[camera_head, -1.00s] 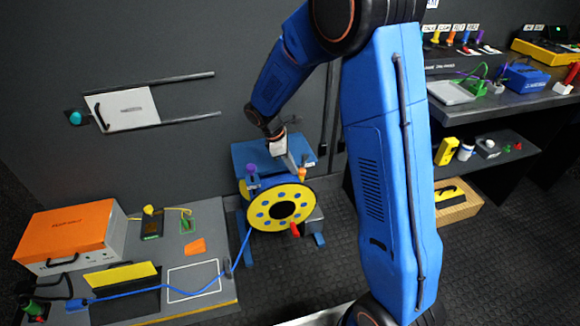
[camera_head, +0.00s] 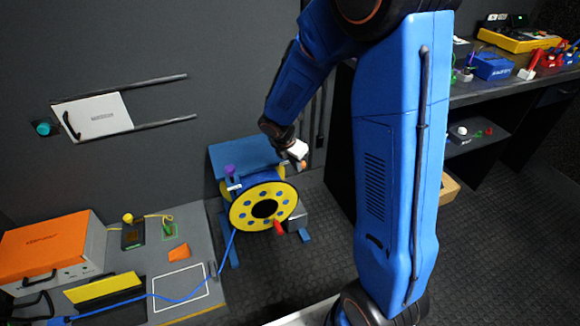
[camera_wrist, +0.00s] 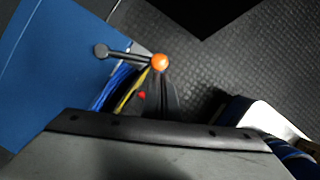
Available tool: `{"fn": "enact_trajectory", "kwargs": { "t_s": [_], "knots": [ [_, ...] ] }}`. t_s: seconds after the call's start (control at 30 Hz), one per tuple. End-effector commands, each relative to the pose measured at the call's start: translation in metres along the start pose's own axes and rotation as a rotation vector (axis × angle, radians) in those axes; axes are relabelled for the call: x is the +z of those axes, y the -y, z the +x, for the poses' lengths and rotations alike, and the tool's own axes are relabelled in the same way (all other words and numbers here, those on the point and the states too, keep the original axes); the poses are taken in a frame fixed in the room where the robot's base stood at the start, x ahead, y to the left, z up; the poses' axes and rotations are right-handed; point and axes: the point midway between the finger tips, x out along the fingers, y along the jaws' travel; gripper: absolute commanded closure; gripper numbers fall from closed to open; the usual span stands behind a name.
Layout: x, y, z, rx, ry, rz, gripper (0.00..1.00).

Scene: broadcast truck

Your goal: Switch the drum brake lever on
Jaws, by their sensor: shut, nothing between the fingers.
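The cable drum (camera_head: 240,214) has a yellow flange and blue cable, and stands under a blue panel (camera_head: 240,152). A lever with an orange ball knob (camera_head: 303,165) is at the drum's upper right. In the wrist view this knob (camera_wrist: 160,61) is at the end of a thin grey arm (camera_wrist: 125,55) that slants from a round pivot. No label on it is readable. My gripper (camera_head: 301,153) is shut and empty, right by the orange knob. Whether they touch cannot be told. A purple knob (camera_head: 230,170) is at the drum's upper left and a red handle (camera_head: 279,226) on its front.
A grey bench (camera_head: 205,245) with an orange case (camera_head: 45,250) is at lower left. A white panel (camera_head: 92,117) with a handle is on the wall. A workbench (camera_head: 480,95) with tools is at right. The floor (camera_head: 320,250) right of the drum is clear.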

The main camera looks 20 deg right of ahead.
Motion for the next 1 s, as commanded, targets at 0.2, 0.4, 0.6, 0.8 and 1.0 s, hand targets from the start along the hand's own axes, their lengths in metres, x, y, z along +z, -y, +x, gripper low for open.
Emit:
{"fn": "enact_trajectory", "kwargs": {
  "t_s": [0.2, 0.4, 0.6, 0.8, 1.0],
  "knots": [
    [0.010, 0.004, 0.004, -0.001, 0.000, 0.001, 1.00],
    [0.015, 0.005, 0.005, -0.001, 0.000, 0.003, 1.00],
    [0.016, 0.006, 0.006, -0.002, 0.001, 0.003, 1.00],
    [0.017, 0.006, 0.006, -0.002, 0.002, 0.003, 1.00],
    [0.016, 0.005, 0.005, -0.002, 0.002, 0.003, 1.00]
  ]
}}
